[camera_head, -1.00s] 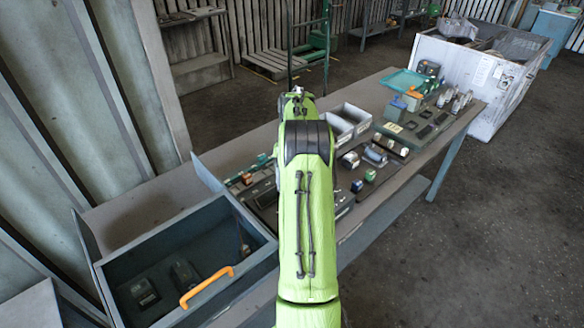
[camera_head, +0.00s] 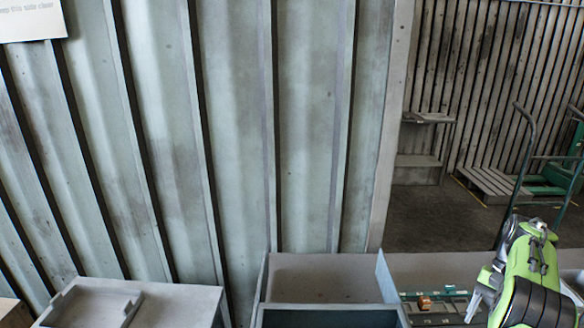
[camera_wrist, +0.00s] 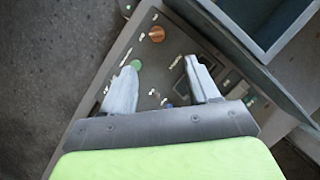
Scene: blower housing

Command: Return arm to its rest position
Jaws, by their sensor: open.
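My green arm (camera_head: 530,270) shows at the lower right edge of the head view, above the work table. My gripper (camera_wrist: 160,80) shows in the wrist view with its two pale fingers spread apart and nothing between them. Below the fingers lies a dark panel (camera_wrist: 165,60) with small round parts on it, among them a copper-coloured one (camera_wrist: 157,34) and a green one (camera_wrist: 136,65). The fingers appear apart from the panel.
An open grey box (camera_head: 325,318) stands at the bottom middle of the head view, and its wall (camera_wrist: 232,30) shows beside the panel. A corrugated wall (camera_head: 230,130) rises behind. A green trolley (camera_head: 545,180) stands back right.

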